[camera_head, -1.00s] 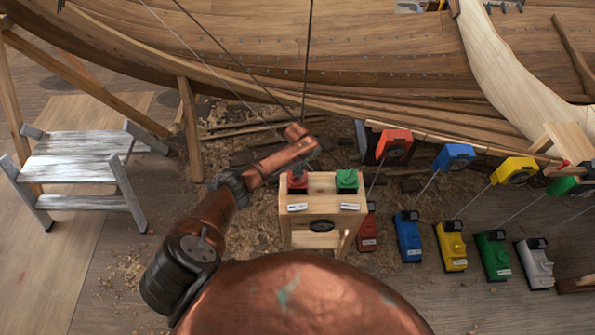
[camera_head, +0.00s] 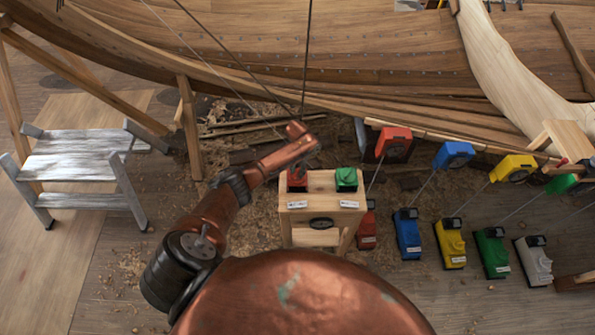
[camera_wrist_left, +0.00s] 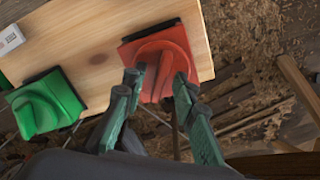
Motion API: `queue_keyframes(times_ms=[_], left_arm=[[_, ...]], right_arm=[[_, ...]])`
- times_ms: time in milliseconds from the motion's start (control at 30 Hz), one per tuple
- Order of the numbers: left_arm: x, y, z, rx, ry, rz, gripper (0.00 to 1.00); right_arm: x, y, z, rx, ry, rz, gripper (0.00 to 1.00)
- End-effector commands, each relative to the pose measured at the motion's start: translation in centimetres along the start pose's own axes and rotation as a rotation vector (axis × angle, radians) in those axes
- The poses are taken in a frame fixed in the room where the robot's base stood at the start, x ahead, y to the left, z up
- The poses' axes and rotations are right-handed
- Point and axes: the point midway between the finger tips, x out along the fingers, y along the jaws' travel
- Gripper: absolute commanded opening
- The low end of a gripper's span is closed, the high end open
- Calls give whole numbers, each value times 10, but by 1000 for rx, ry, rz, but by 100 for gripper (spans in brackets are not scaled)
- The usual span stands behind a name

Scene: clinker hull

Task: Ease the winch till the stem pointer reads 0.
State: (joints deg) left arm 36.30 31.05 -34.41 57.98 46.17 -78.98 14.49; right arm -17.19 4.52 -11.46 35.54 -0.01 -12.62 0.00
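A small wooden stand (camera_head: 322,225) holds a red knob (camera_head: 297,183) on the left of its top and a green knob (camera_head: 346,180) on the right. My left gripper (camera_wrist_left: 159,80) is over the red knob. In the head view my own arm hides the fingertips. I cannot make out a stem pointer or its reading. The right gripper is out of view.
The planked hull (camera_head: 380,60) spans the back, with dark lines in front of it. Several coloured boxes, such as a blue one (camera_head: 407,235), stand on the floor at right. A grey step stool (camera_head: 80,165) stands at left. Wood shavings lie around the stand.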

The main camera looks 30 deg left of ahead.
Motion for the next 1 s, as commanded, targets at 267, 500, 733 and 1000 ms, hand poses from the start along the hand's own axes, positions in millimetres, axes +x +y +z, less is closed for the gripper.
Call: queue_keyframes(times_ms=[267, 500, 733, 1000], left_arm=[[-6, 0, 0, 1, 1, 0, 26], [-48, 0, -1, 2, 3, 1, 26], [-94, 0, 0, 1, 2, -1, 26], [-118, 0, 0, 0, -1, 0, 26]], right_arm=[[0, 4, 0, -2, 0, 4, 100], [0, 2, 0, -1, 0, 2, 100], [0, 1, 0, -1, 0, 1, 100], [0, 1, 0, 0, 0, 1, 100]])
